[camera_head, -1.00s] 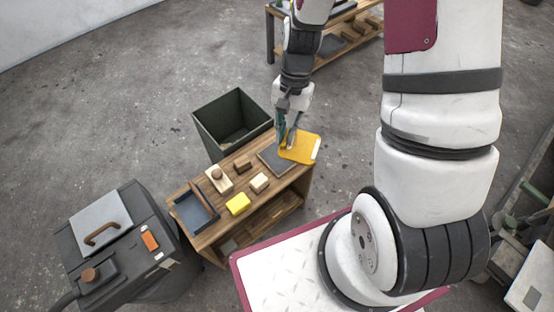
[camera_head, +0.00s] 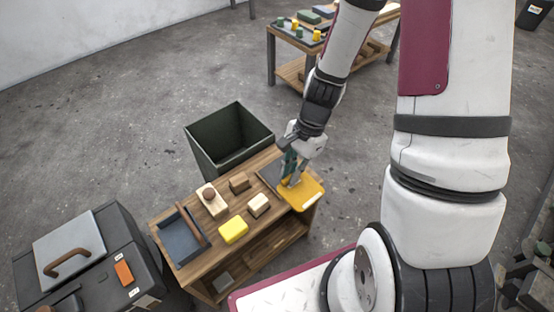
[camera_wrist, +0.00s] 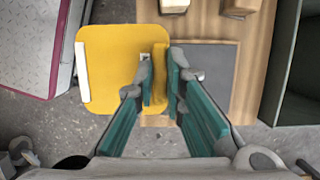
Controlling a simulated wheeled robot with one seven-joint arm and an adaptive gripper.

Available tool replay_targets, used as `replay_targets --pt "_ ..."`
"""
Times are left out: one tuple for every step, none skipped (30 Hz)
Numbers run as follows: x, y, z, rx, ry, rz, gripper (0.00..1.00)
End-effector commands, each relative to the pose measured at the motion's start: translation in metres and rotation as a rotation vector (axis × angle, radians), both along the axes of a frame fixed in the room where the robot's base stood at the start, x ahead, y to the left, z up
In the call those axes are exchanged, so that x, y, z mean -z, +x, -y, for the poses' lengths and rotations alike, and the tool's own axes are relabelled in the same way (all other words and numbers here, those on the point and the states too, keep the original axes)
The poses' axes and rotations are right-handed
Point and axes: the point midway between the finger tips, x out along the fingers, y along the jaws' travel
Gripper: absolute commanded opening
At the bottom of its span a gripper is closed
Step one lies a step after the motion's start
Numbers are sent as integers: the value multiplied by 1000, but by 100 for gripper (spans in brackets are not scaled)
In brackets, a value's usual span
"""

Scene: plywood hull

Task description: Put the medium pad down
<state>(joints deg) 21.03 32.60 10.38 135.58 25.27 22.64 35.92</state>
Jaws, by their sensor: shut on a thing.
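The yellow pad (camera_head: 306,196), a flat rounded sheet with a white strip along one edge, is at the right end of the wooden bench. It also shows in the wrist view (camera_wrist: 107,65). My gripper (camera_head: 291,180) is shut on the pad near one edge, and its green fingers (camera_wrist: 162,76) straddle that edge in the wrist view. Much of the pad extends past the bench edge over the floor. I cannot tell whether it touches the bench top. A dark grey mat (camera_wrist: 214,75) lies on the bench beside the pad, partly hidden by my gripper in the head view.
The bench (camera_head: 207,255) also holds a yellow block (camera_head: 233,230), small wooden blocks (camera_head: 259,205), a knobbed wooden block (camera_head: 212,201) and a dark tray (camera_head: 179,243). A dark open bin (camera_head: 229,139) stands behind it. A dark case (camera_head: 89,262) is at left.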

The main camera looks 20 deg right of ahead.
Motion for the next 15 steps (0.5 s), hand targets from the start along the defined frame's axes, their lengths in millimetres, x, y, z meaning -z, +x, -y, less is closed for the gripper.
replay_targets --pt "3 14 -1 -3 -1 4 0" --pt "4 21 -1 -2 -1 3 0" --pt "5 31 -2 -3 -1 4 0" --pt "6 38 -3 -3 -1 4 0" --pt "7 45 -3 -3 0 2 0" --pt "8 54 -4 -3 0 2 0" --pt "8 60 -4 -1 0 3 0" --pt "8 66 -4 -3 0 2 0" --pt "9 72 -5 -2 -1 2 0" --pt "9 77 -5 -1 -1 1 0" --pt "9 80 -5 -1 -1 1 0" --pt "10 84 -6 -1 0 0 0" --pt "9 86 -6 0 0 0 0" --pt "9 88 -6 1 0 -1 0" --pt "9 89 -6 1 0 -1 0"
